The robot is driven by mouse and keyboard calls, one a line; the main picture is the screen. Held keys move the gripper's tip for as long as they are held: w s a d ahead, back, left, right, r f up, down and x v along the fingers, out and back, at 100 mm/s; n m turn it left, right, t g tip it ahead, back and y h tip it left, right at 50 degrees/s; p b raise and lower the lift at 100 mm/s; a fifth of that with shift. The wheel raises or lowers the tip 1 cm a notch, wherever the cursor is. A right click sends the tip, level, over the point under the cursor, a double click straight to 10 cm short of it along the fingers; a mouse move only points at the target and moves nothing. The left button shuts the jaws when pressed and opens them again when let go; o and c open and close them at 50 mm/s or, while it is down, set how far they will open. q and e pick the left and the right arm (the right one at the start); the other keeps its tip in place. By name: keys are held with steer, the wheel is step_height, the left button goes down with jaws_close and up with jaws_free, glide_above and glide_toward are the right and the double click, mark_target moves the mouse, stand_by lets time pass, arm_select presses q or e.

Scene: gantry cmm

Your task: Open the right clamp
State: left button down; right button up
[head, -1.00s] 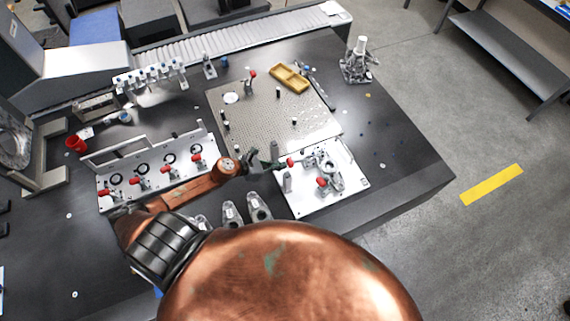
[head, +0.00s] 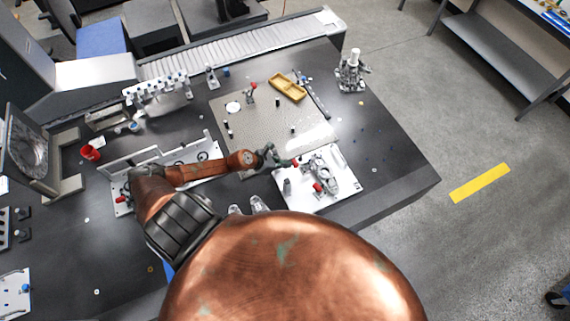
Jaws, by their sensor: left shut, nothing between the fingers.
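A white fixture plate (head: 347,188) carries a grey metal part (head: 325,175) and toggle clamps with red handle tips. One red tip (head: 296,163) is at the plate's upper left, and another red tip (head: 318,187) is lower, beside the metal part. I cannot tell clearly how far either clamp is open. My left gripper (head: 277,160) is shut and empty, just left of the upper red tip; contact is too small to tell. My copper arm reaches in from the left. My right gripper is not in view.
A perforated plate (head: 265,130) with a yellow tray (head: 288,87) lies behind the fixture. A long white fixture (head: 150,158) at left is partly hidden by my arm. A metal stand (head: 352,72) is at the back right.

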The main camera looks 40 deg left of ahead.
mark_target(295, 161)
arm_select(q)
steer(key=shift+w+d+r+p, duration=0.45)
steer(key=shift+w+r+p, duration=0.2)
steer(key=shift+w, duration=0.2)
steer(key=shift+w+d+r+p, duration=0.4)
steer(key=shift+w+r+p, duration=0.1)
steer(key=shift+w+r, duration=0.3)
step_height(295, 161, up, 10)
steer(key=s+p, duration=0.1)
steer(key=p, duration=0.5)
steer(key=shift+a, duration=0.3)
steer(key=shift+s+f, duration=0.1)
